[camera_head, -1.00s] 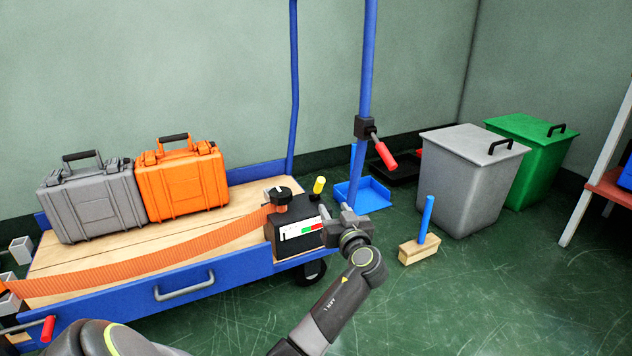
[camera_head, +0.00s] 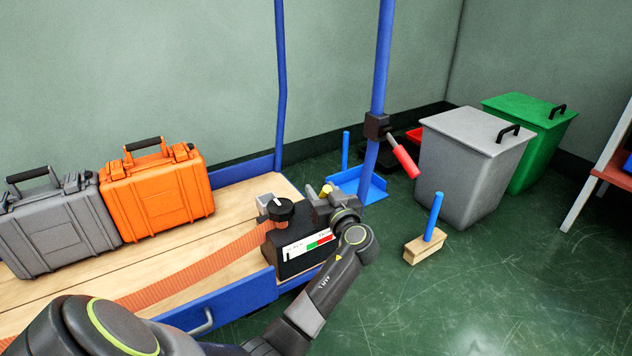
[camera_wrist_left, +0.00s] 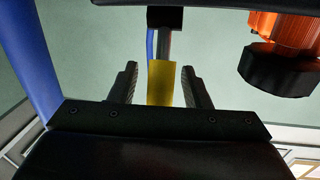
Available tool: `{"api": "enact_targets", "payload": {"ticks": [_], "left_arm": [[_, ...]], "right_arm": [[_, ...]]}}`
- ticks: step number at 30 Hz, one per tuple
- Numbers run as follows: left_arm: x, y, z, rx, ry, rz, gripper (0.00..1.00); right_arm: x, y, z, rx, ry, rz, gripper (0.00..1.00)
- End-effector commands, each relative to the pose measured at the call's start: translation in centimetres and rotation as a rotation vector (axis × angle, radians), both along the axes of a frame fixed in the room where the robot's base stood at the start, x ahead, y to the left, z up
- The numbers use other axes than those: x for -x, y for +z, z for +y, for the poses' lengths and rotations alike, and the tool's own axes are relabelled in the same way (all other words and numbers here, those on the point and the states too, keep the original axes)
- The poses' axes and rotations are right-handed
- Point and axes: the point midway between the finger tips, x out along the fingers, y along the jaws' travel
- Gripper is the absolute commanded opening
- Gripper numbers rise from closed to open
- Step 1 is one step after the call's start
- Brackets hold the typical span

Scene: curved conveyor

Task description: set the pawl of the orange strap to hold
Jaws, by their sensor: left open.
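The orange strap (camera_head: 205,264) runs across the cart's wooden deck into a black ratchet box (camera_head: 292,263). The box has a white, green and red gauge on its front and a black knob (camera_head: 279,212) on top. A yellow-ended lever (camera_head: 327,190) stands at the box's right side, partly hidden by my left gripper (camera_head: 323,202). In the left wrist view the yellow lever end (camera_wrist_left: 161,83) is between the two open fingers (camera_wrist_left: 158,88), with narrow gaps on both sides. The knob (camera_wrist_left: 280,72) shows at upper right there. My right gripper is not in view.
A grey case (camera_head: 55,225) and an orange case (camera_head: 157,192) stand on the deck. A blue post (camera_head: 380,70) with a red-handled clamp (camera_head: 403,160) rises behind the box. A brush (camera_head: 428,240), a grey bin (camera_head: 468,170) and a green bin (camera_head: 535,125) are at right.

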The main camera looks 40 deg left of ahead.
Motion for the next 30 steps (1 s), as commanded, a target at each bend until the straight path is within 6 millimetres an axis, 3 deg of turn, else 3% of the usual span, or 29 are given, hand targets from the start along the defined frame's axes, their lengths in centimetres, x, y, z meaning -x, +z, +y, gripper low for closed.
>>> {"api": "enact_targets", "payload": {"ticks": [12,22,30], "left_arm": [[0.03,-0.04,-0.08,0.001,0.002,0.000,0.42],[0.03,-0.02,-0.08,0.001,0.001,0.000,0.00],[0.01,0.03,-0.06,0.001,0.001,0.000,0.00]], "right_arm": [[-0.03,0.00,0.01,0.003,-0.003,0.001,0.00],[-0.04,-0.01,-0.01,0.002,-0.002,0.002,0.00],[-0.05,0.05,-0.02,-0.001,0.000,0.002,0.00]]}}
